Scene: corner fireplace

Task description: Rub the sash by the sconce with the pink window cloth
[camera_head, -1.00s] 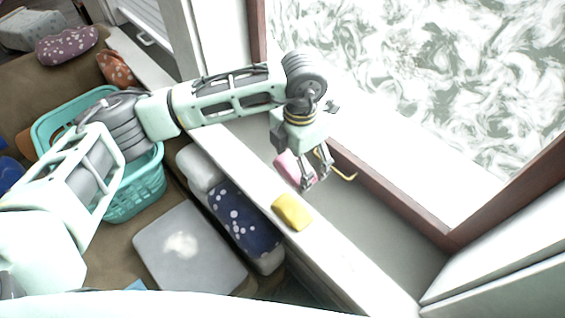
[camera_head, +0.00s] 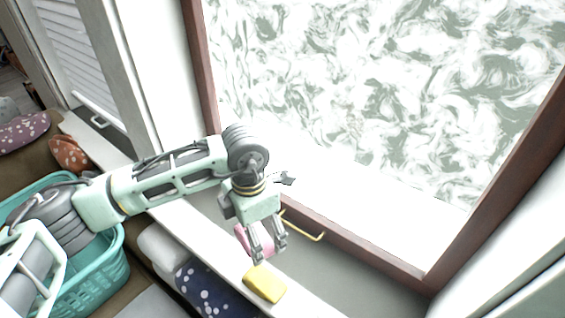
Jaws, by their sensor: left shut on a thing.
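My left gripper (camera_head: 266,250) is shut on the pink window cloth (camera_head: 241,238), which shows at the left side of its fingers. It holds the cloth above the white window ledge, close to the window's lower frame. The window sash has a reddish-brown frame (camera_head: 365,244) around a pane (camera_head: 390,95) smeared with white swirls. A brass handle (camera_head: 305,228) sits on the lower frame, just right of the gripper. The cloth is apart from the pane. No sconce is in view. My right gripper is not in view.
A yellow sponge-like block (camera_head: 265,284) lies on the white ledge (camera_head: 215,246) just below the gripper. A teal basket (camera_head: 100,272), a dark blue spotted cushion (camera_head: 203,290) and a rust cushion (camera_head: 69,153) are at left. A white shuttered window (camera_head: 72,45) stands at upper left.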

